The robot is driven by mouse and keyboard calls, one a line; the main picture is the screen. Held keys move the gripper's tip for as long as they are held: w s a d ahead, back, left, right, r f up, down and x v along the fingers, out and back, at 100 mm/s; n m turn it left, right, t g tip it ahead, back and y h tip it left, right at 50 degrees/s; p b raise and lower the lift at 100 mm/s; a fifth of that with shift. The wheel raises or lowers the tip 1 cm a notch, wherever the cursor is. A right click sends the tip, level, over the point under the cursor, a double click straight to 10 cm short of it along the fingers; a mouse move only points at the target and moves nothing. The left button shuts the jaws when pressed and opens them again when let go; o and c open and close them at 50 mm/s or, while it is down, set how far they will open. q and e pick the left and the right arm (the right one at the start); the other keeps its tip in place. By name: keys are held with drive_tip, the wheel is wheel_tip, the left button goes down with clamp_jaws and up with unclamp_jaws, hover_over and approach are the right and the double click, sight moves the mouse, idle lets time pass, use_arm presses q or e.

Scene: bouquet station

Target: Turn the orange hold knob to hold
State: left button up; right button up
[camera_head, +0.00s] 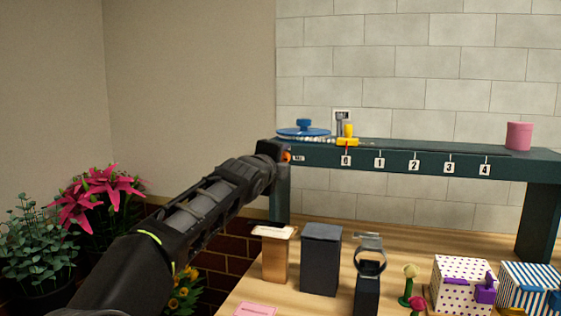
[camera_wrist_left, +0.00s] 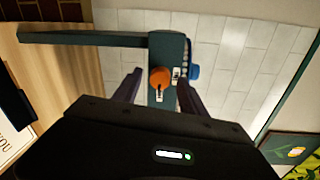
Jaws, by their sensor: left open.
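The orange hold knob (camera_head: 287,156) sits at the left end of the dark green raised beam (camera_head: 430,163), mostly hidden behind my left gripper (camera_head: 274,152) in the head view. In the left wrist view the round orange knob (camera_wrist_left: 160,78) shows between the two dark fingers of my left gripper (camera_wrist_left: 158,88). The fingers are open, with a gap on either side of the knob. I cannot tell whether they reach around it. A small white label (camera_head: 299,158) is beside the knob. My right gripper is not in view.
On the beam are a blue disc (camera_head: 303,133), a yellow slider (camera_head: 348,139) at mark 0 and a pink cup (camera_head: 519,136). Below stand a dark box (camera_head: 321,259), a tan box (camera_head: 275,255) and a spotted box (camera_head: 462,281). Pink flowers (camera_head: 100,192) are at the left.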

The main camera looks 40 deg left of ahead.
use_arm(q)
drive_tip(key=b+v, duration=0.1)
drive_tip(key=v, duration=0.6)
drive_tip(key=shift+s+d+b, duration=0.15)
drive_tip(key=shift+s+b, duration=0.15)
drive_tip(key=shift+s, duration=0.05)
